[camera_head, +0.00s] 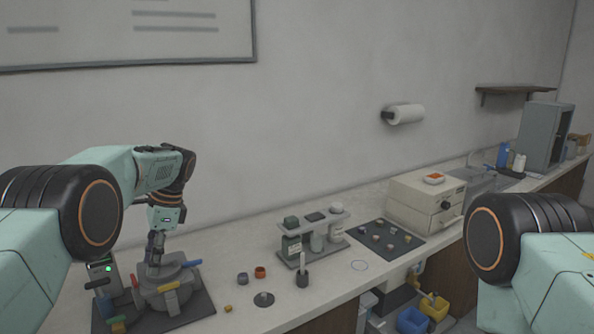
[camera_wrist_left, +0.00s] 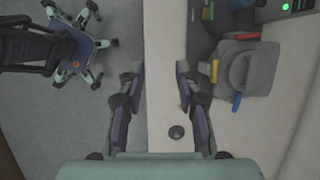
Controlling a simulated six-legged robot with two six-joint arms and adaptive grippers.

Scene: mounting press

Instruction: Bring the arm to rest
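My left arm comes in from the left in the head view, bent at the elbow, with its left gripper (camera_head: 156,246) pointing down by the grey mounting press (camera_head: 164,290). In the left wrist view the two fingers of this left gripper (camera_wrist_left: 159,75) are spread wide apart with nothing between them. The pale bench edge lies below the gap. The press (camera_wrist_left: 245,70) is to the right of the fingers there, apart from them. My right arm shows only as a link at the lower right of the head view; its gripper is out of view.
The press stands on a dark mat beside a control box with a green light (camera_head: 103,268). Small cups (camera_head: 260,272), a bottle rack (camera_head: 312,237), a dark mat with samples (camera_head: 384,240) and a beige drawer unit (camera_head: 425,200) follow rightward. A wheeled chair (camera_wrist_left: 60,50) stands off the bench.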

